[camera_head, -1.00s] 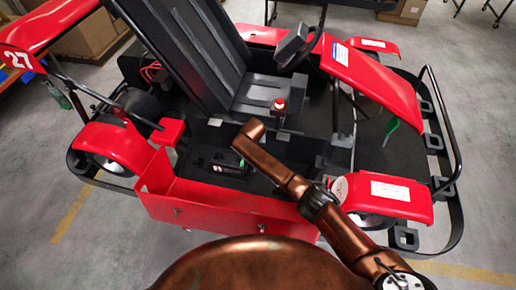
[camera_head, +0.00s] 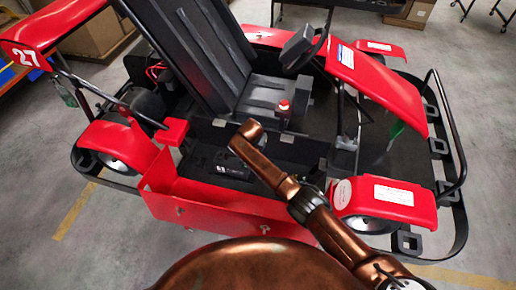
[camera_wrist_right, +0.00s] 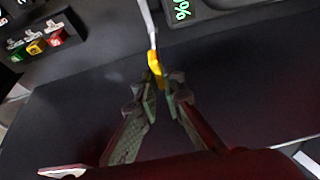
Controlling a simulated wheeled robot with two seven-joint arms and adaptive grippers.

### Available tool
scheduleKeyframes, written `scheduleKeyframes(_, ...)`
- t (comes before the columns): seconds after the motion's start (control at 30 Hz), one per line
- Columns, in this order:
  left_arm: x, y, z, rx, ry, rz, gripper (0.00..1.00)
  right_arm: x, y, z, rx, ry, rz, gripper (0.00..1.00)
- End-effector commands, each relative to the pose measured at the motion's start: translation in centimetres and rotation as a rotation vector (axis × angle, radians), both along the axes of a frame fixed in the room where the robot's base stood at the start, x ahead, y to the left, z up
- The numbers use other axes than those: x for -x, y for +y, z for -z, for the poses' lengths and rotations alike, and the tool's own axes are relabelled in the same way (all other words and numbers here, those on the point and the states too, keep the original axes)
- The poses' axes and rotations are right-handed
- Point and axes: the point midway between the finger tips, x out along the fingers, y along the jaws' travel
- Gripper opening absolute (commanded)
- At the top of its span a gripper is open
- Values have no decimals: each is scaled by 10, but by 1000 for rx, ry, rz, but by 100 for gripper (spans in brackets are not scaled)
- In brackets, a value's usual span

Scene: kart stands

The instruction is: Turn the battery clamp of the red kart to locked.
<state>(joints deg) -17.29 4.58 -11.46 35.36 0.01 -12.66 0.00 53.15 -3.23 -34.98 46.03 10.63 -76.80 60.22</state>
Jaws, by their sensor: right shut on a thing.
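The red kart (camera_head: 215,200) stands in front of me with its side toward me. A black box with a display, likely the battery (camera_head: 236,172), sits in its side bay. In the right wrist view, part of a dark box with a green percent display (camera_wrist_right: 200,12) shows at the top. My right gripper (camera_wrist_right: 160,88) is shut on a thin grey lever with a yellow end (camera_wrist_right: 155,64), likely the battery clamp. The lever runs upward out of the picture. Whether it stands at locked cannot be read. In the head view my copper arm hides part of the bay. My left gripper is out of view.
The red side panel (camera_head: 230,212) borders the bay on my side. A black block with small coloured tabs (camera_wrist_right: 40,42) lies left in the right wrist view. The black seat (camera_head: 200,50) and the steering wheel (camera_head: 310,40) rise beyond the bay.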

Motion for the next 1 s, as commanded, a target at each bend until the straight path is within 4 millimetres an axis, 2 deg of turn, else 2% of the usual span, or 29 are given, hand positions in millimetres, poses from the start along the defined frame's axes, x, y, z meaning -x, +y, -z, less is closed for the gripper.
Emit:
scheduleKeyframes(0.1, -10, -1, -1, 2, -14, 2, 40, -1, 0, -1, -2, -3, 1, 14)
scheduleKeyframes(0.27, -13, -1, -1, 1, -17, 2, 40, -1, 0, -1, -1, -1, 1, 26)
scheduleKeyframes(0.53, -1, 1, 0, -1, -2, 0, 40, 0, 0, -1, -1, -1, 1, 26)
scheduleKeyframes(0.67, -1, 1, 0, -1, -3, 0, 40, 2, 1, -6, -2, -1, 0, 26)
scheduleKeyframes(0.83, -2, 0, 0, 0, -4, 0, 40, 10, 4, -27, -4, -2, -1, 26)
scheduleKeyframes(1.0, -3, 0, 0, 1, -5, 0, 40, 24, 9, -62, -5, -3, -1, 26)
